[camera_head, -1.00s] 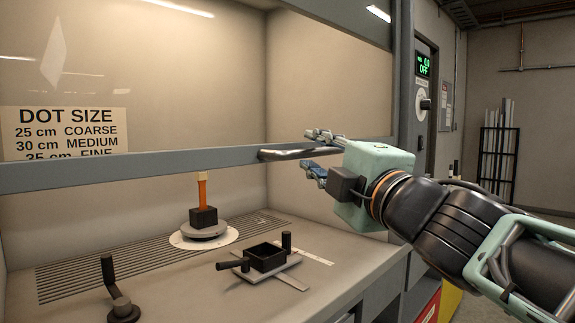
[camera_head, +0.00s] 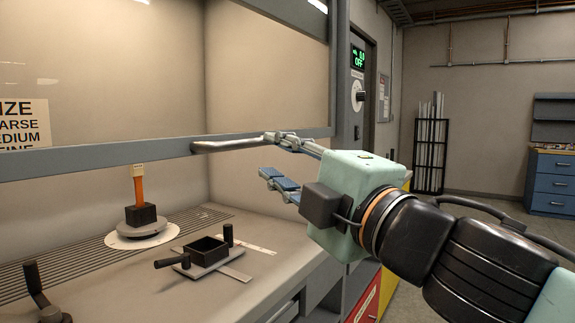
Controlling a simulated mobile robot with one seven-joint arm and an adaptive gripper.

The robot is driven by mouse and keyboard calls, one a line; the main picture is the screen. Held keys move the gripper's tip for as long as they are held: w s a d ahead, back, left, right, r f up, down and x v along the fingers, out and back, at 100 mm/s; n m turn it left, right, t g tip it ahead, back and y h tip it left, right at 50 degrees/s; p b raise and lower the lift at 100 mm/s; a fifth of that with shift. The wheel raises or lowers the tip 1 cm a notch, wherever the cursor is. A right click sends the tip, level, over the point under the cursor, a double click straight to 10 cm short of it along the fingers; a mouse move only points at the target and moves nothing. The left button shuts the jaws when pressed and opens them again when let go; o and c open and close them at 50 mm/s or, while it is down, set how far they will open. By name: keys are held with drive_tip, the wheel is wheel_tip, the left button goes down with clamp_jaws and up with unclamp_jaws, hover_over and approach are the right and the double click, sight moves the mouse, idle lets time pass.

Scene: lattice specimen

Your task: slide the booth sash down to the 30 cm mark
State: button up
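The booth sash is a clear pane with a grey bottom bar (camera_head: 100,160) across the booth opening, well above the bench. A metal handle (camera_head: 222,146) sticks out near the bar's right end. My gripper (camera_head: 268,156) is open at the right end of this handle. Its upper finger overlaps the handle's end in the picture, and its lower finger is below it. I cannot tell whether they touch. I cannot make out a 30 cm mark on the booth frame.
On the bench (camera_head: 120,285), a block with an orange upright (camera_head: 139,190) stands on a round base, beside a black open box (camera_head: 206,249) with handles. A green-lit panel (camera_head: 358,58) is on the wall at right. A rod rack (camera_head: 431,155) and blue drawers (camera_head: 553,183) stand beyond.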

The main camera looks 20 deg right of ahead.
drive_tip(key=shift+v, duration=1.2)
idle(0.5)
wheel_tip(320, 180, down, 17)
drive_tip(key=w+d+m+g+h, duration=0.15)
drive_tip(key=m+g+h, duration=0.4)
drive_tip(key=m, duration=0.55)
drive_tip(key=s+a+f+m+g+y+p, duration=0.1)
drive_tip(key=s+a+f+m+g, duration=0.1)
drive_tip(key=s+f+m+g, duration=0.45)
drive_tip(key=s+a+f+m+g, duration=0.1)
drive_tip(key=a+f+m+g, duration=0.15)
drive_tip(key=f, duration=0.75)
wheel_tip(320, 180, up, 36)
drive_tip(key=p, duration=3.5)
drive_tip(key=shift+d+t+p, duration=0.2)
drive_tip(key=shift+t+p, duration=0.15)
